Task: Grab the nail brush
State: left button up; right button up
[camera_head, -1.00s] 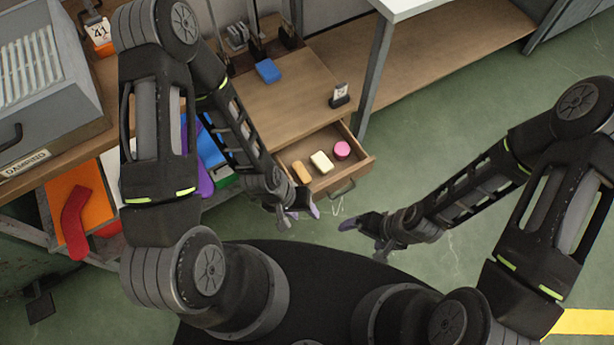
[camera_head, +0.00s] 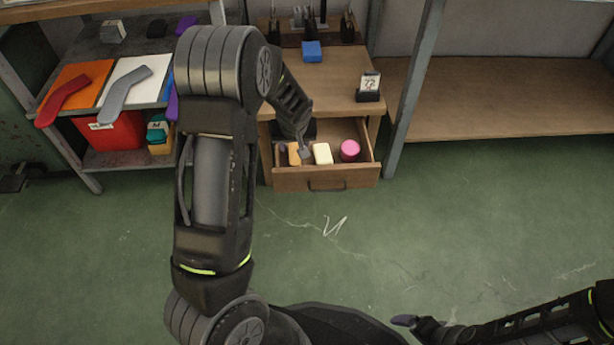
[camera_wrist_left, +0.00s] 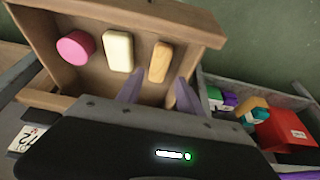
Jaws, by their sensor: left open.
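The nail brush, which I take to be the tan wooden block (camera_head: 294,155), lies in the open drawer (camera_head: 325,178), leftmost of three items in the head view. It also shows in the left wrist view (camera_wrist_left: 160,62), with its near end by the fingers. My left gripper (camera_head: 296,150) is open over the drawer; in the left wrist view its purple fingers (camera_wrist_left: 159,92) are spread to either side of the brush's line, with nothing held. Whether they touch it I cannot tell. My right gripper (camera_head: 412,322) is at the bottom right, away from the drawer; its jaw state is unclear.
A cream bar (camera_head: 323,154) and a pink round piece (camera_head: 349,150) lie beside the brush in the drawer. A blue block (camera_head: 312,51) and number card (camera_head: 369,86) stand on the cabinet top. A shelf with a red bin (camera_head: 108,133) is at left. The floor in front is clear.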

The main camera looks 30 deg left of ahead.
aim_at(294, 154)
pick_arm(q)
jog(key=shift+a, duration=0.1)
jog(key=shift+b+x, duration=0.35)
jog(key=shift+x, duration=0.75)
jog(key=shift+f, duration=0.2)
jog(key=b+x, duration=0.3)
jog(key=x, duration=0.2)
jog(key=shift+w+f, duration=0.15)
jog(key=shift+c, duration=0.4)
